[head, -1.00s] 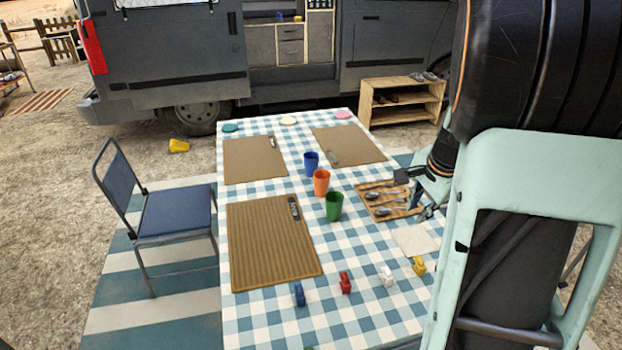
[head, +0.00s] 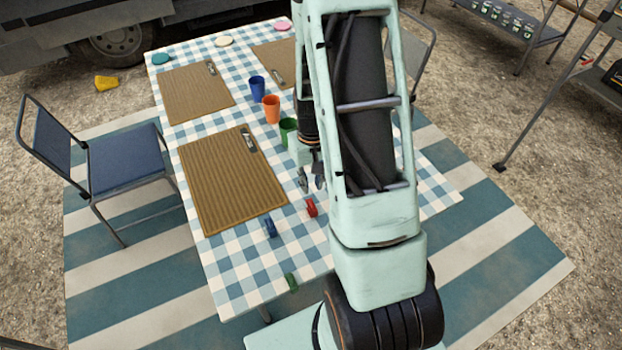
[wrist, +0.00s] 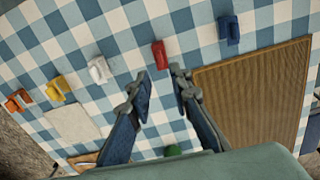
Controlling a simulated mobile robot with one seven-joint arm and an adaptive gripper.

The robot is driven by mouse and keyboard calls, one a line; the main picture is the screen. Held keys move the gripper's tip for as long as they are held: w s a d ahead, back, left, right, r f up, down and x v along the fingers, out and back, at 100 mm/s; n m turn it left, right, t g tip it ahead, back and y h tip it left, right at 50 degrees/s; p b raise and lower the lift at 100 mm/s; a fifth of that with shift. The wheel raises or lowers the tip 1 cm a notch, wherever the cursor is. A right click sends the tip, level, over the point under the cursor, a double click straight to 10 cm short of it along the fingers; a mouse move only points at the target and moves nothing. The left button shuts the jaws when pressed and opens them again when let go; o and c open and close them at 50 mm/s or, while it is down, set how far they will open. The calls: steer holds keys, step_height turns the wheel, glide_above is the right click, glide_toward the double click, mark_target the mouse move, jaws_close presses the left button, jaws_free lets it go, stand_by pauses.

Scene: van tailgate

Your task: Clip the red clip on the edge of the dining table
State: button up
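The red clip (head: 311,207) stands on the checked cloth of the dining table (head: 250,262), to the right of the near brown placemat. In the wrist view the red clip (wrist: 159,55) lies just beyond my fingertips, in line with the gap between them. My gripper (head: 311,183) points down near the red clip in the head view. In the wrist view my gripper (wrist: 163,82) has its two fingers apart with nothing between them. The fingers do not appear to touch the clip. My arm hides the right part of the table in the head view.
A blue clip (head: 270,227) and a green clip (head: 291,281) are on the table. White (wrist: 98,70), yellow (wrist: 58,87) and orange (wrist: 18,100) clips show in the wrist view. Cups stand farther back, the green cup (head: 288,131) nearest. A chair (head: 125,160) is at left.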

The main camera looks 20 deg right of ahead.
mark_target(311, 202)
steer(key=shift+f+b, duration=3)
steer(key=shift+f, duration=1.1)
jaws_close()
steer(key=shift+r, duration=0.15)
steer(key=shift+r+p, duration=1.8)
steer(key=shift+r, duration=0.7)
steer(key=shift+f, duration=0.1)
